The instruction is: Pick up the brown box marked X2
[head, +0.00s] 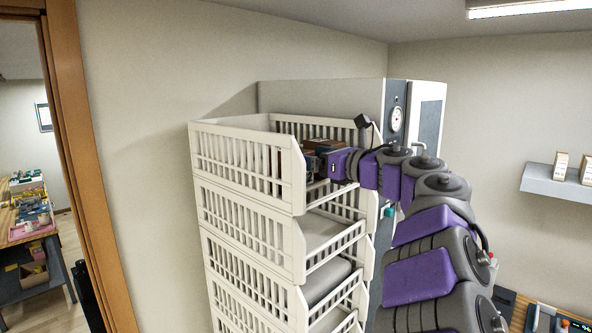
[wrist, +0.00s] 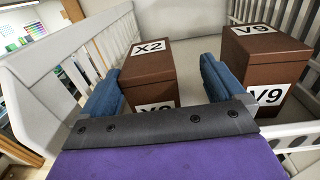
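The brown box marked X2 (wrist: 150,72) stands in the top white crate (wrist: 30,95), with X2 labels on its top and front. My gripper (wrist: 157,66) is open, its two blue fingers on either side of this box. The left finger is close to the box's left side; a clear gap shows at the right finger. Whether the left finger touches cannot be told. In the head view my gripper (head: 318,162) reaches into the top crate from the right, and the boxes there are mostly hidden by the crate wall and arm.
A brown box marked V9 (wrist: 265,65) stands right of my right finger. Slatted crate walls (head: 240,160) enclose the space. A grey-white cabinet (head: 320,97) stands behind the stack.

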